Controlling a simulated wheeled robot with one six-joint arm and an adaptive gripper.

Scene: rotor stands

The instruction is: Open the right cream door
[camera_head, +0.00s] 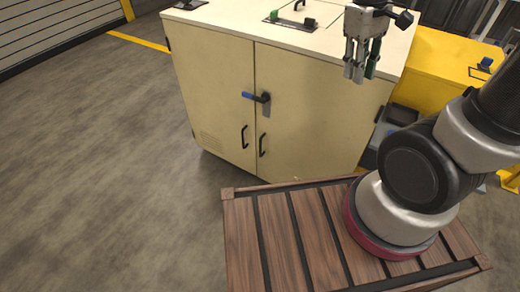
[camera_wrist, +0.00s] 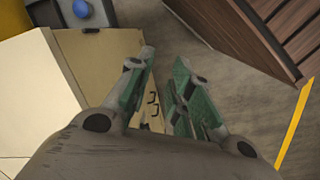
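The cream cabinet has two closed front doors, the left cream door (camera_head: 213,95) and the right cream door (camera_head: 310,115). A black bar handle (camera_head: 263,145) is low on the right door's left edge, beside the left door's handle (camera_head: 244,136). A blue-handled latch (camera_head: 257,97) lies across the seam above them. My gripper (camera_head: 359,75) hangs fingers down near the cabinet's top front edge at the right, apart from the handles. In the wrist view my gripper (camera_wrist: 165,57) is open and empty, and the two dark handles (camera_wrist: 153,104) show small between its fingers.
My base has a wooden slatted deck (camera_head: 300,235) in front of the cabinet. The cabinet's cream top (camera_head: 230,12) carries small green and black fittings. A yellow unit (camera_head: 440,70) stands to the right. The grey floor (camera_head: 100,150) at left is clear.

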